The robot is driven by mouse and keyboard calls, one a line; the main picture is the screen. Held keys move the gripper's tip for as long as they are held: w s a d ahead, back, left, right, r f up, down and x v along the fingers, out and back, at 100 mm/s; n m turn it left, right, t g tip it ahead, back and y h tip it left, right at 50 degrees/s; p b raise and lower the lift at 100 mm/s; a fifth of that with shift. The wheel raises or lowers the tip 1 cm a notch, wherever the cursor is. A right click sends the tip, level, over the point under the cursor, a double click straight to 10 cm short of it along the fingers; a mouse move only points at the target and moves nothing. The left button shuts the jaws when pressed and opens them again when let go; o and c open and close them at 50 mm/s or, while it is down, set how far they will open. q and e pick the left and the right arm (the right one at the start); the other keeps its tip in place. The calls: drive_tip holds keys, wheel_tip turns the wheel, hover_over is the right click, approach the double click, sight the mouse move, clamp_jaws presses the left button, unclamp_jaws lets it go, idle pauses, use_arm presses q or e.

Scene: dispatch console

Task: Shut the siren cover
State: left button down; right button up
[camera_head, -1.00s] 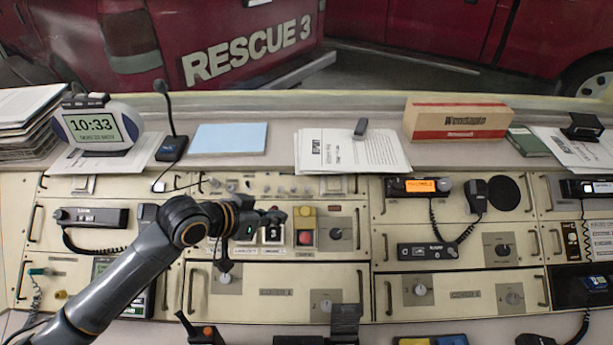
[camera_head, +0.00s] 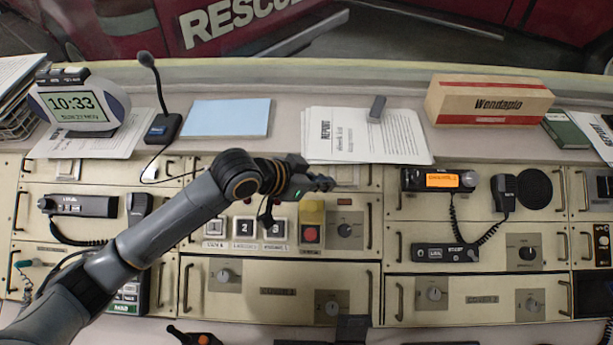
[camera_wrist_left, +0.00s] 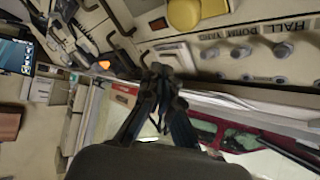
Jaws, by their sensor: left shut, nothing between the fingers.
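The yellow siren cover (camera_head: 313,208) stands raised behind the red button (camera_head: 310,235) on the console, so the button is exposed. In the left wrist view the yellow cover (camera_wrist_left: 184,13) shows at the top edge, partly cut off. My left gripper (camera_head: 327,184) is shut and empty. In the head view it appears just above and behind the cover; I cannot tell whether they touch. In the left wrist view the closed fingers (camera_wrist_left: 161,72) appear below the cover, apart from it. My right gripper is not in view.
Numbered buttons (camera_head: 275,229) sit left of the red button, and a dark knob (camera_head: 344,230) sits right of it. Papers (camera_head: 365,135) lie on the shelf behind, near a cardboard box (camera_head: 490,102). A desk microphone (camera_head: 163,126) stands at the left.

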sight(313, 203)
use_arm(q)
drive_tip(key=shift+s+a+f+p, duration=0.25)
drive_tip(key=shift+a+f+p, duration=0.1)
drive_tip(key=shift+f, duration=0.2)
drive_tip(key=shift+s+a+f+p, duration=0.25)
drive_tip(key=shift+a+f, duration=0.1)
drive_tip(key=shift+f, duration=0.2)
drive_tip(key=shift+s+a+f, duration=0.1)
drive_tip(key=shift+s+a, duration=0.15)
drive_tip(key=shift+a+f, duration=0.1)
drive_tip(key=shift+a, duration=0.05)
drive_tip(key=shift+f, duration=0.1)
drive_tip(key=s+f, duration=0.1)
drive_tip(key=s+f+p, duration=0.1)
drive_tip(key=s, duration=0.1)
drive_tip(key=s+f, duration=0.1)
drive_tip(key=s, duration=0.1)
drive_tip(key=shift+p, duration=0.35)
drive_tip(key=shift+f, duration=0.15)
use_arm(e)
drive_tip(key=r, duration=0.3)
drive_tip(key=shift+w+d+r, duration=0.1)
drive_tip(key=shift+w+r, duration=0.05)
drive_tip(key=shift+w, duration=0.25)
